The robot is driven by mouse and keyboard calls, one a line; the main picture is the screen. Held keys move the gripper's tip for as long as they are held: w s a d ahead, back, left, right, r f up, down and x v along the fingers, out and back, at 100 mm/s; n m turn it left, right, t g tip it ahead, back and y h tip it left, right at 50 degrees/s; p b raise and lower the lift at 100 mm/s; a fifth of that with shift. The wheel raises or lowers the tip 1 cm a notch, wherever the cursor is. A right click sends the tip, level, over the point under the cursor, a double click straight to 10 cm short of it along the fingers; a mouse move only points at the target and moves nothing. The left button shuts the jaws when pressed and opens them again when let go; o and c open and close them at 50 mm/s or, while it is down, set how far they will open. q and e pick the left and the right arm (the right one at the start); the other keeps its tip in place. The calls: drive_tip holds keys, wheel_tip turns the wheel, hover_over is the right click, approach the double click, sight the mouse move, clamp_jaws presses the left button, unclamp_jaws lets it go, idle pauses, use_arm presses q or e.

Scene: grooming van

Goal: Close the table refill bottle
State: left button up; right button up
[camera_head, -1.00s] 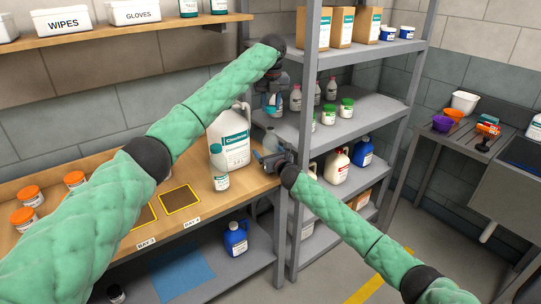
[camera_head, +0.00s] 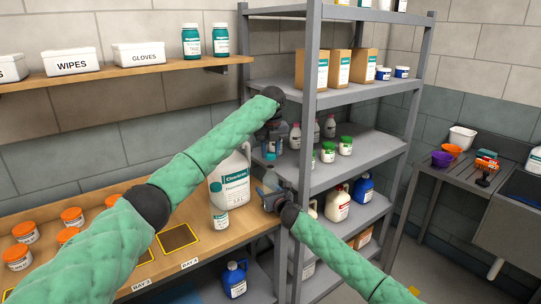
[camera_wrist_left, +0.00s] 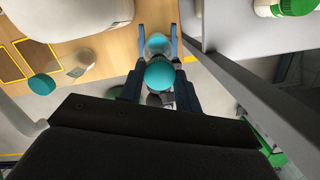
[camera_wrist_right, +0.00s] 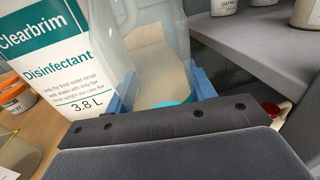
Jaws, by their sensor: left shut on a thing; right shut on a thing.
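The refill bottle (camera_head: 270,182), small and translucent, is held upright by my right gripper (camera_head: 276,200), at the right end of the wooden table beside a large white jug. In the right wrist view the bottle (camera_wrist_right: 160,45) stands between the blue finger pads, with teal near its bottom. My left gripper (camera_head: 272,150) is above it, shut on a rounded teal cap (camera_wrist_left: 160,75). In the left wrist view the translucent bottle (camera_wrist_left: 157,45) shows just beyond the cap, nearly in line. Whether cap and bottle touch is hard to tell.
The white Clearbrim jug (camera_head: 232,182) and a small labelled bottle (camera_head: 219,217) stand close left of the refill bottle. A grey shelf rack (camera_head: 370,145) with several bottles is close on the right. Orange-lidded jars (camera_head: 72,217) stand at the table's left.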

use_arm(q)
drive_tip(key=shift+f, duration=0.8)
drive_tip(key=shift+f, duration=0.9)
drive_tip(key=shift+f, duration=0.55)
drive_tip(key=m, duration=0.4)
drive_tip(key=shift+m+h, duration=0.3)
drive_tip(key=m, duration=0.3)
drive_tip(key=shift+d+r, duration=0.2)
drive_tip(key=shift+d, duration=0.05)
drive_tip(key=shift+m, duration=0.6)
drive_tip(key=shift+a+f+m+h, duration=0.2)
drive_tip(key=shift+m+h, duration=0.1)
drive_tip(key=shift+m, duration=0.2)
